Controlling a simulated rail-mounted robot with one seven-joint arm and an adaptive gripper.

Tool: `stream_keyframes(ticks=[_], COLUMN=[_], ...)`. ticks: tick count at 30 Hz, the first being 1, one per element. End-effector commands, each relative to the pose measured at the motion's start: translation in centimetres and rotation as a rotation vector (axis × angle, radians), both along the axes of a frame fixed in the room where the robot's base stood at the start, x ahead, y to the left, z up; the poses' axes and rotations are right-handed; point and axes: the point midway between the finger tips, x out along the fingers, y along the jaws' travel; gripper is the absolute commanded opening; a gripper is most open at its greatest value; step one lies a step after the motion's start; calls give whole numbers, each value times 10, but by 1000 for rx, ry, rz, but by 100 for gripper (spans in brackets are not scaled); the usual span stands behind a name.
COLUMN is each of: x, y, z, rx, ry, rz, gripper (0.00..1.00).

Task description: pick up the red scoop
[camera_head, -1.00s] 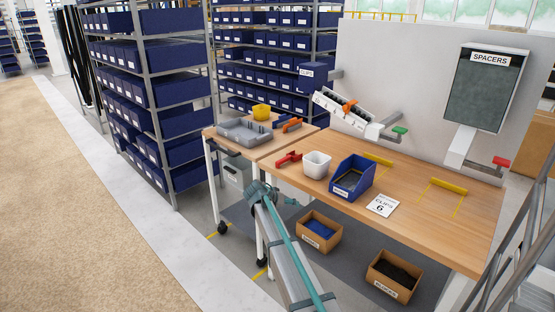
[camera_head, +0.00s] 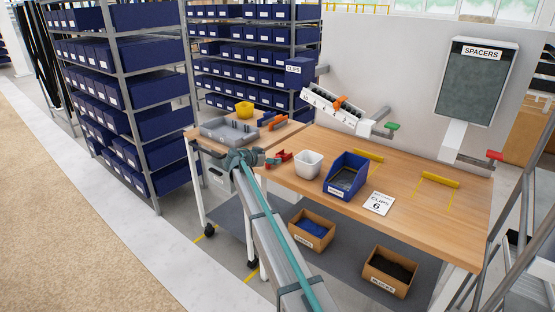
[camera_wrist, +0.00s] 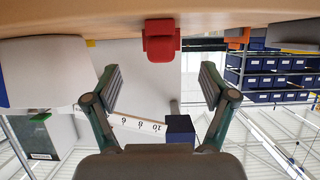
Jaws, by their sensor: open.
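The red scoop (camera_head: 280,159) lies on the wooden workbench (camera_head: 410,214) near its left front corner, left of a white cup (camera_head: 309,163). In the wrist view, which looks upside down, the red scoop (camera_wrist: 162,42) shows end-on at the top centre, against the bench edge (camera_wrist: 230,18). My gripper (camera_wrist: 161,86) is open and empty, its two fingers spread to either side of the scoop's line and apart from it. In the head view my gripper (camera_head: 261,156) is at the bench's front left edge, just left of the scoop; its fingers are hard to make out there.
A blue bin (camera_head: 338,193) stands right of the cup, with a clips card (camera_head: 379,203) beside it. Cardboard boxes (camera_head: 311,229) stand below. The bench's right part is mostly clear.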

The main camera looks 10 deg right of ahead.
Motion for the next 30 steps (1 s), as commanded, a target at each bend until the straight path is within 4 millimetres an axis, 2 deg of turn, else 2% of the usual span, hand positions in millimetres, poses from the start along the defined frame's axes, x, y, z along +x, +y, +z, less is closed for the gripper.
stream_keyframes(ticks=[8,16,25,30], x=[13,36,39,39], y=[-13,-36,-41,-41], z=[-6,-20,-25,-25], rx=[0,0,0,0], ry=[1,3,1,1], rz=[0,0,1,1], gripper=[83,83,83,57])
